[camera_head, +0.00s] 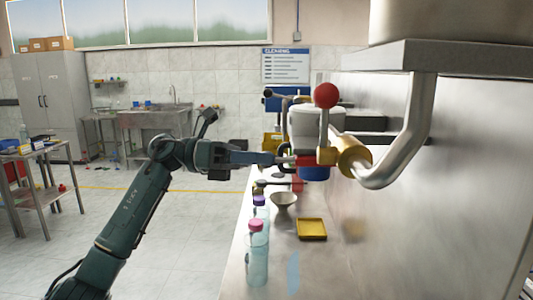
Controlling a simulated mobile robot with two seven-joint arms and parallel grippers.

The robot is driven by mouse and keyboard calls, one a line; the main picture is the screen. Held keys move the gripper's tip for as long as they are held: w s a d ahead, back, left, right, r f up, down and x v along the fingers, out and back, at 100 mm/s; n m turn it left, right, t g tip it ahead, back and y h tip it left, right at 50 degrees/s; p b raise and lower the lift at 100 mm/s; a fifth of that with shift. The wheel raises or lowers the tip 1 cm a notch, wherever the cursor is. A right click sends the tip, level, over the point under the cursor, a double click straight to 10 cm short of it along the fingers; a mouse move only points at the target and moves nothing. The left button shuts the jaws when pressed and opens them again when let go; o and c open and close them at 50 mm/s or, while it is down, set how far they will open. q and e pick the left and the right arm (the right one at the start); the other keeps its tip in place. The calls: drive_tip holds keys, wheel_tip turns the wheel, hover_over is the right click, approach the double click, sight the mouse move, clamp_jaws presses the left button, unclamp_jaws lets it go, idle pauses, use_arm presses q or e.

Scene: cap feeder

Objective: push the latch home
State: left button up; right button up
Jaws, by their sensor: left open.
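A lever with a red ball knob (326,95) stands upright on the machine at the right. Its tan stem joins a bar that ends in a brass-coloured cylinder (353,157). I take this lever to be the latch, though no label shows it. My left gripper (287,159) is at the left end of the bar, close to the red parts. It is open, but its fingertips are small and partly hidden; I cannot tell whether they touch. My right gripper is not in view.
A thick bent metal pipe (405,140) runs down to the cylinder. Below, the steel counter (330,270) holds a yellow tray (311,229), a grey funnel-like bowl (284,198) and capped bottles (257,255). A white and blue container (303,125) stands behind the lever.

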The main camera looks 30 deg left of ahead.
use_arm(q)
drive_tip(key=shift+w+d, duration=0.2)
drive_tip(key=shift+d, duration=0.3)
clamp_jaws()
idle(0.3)
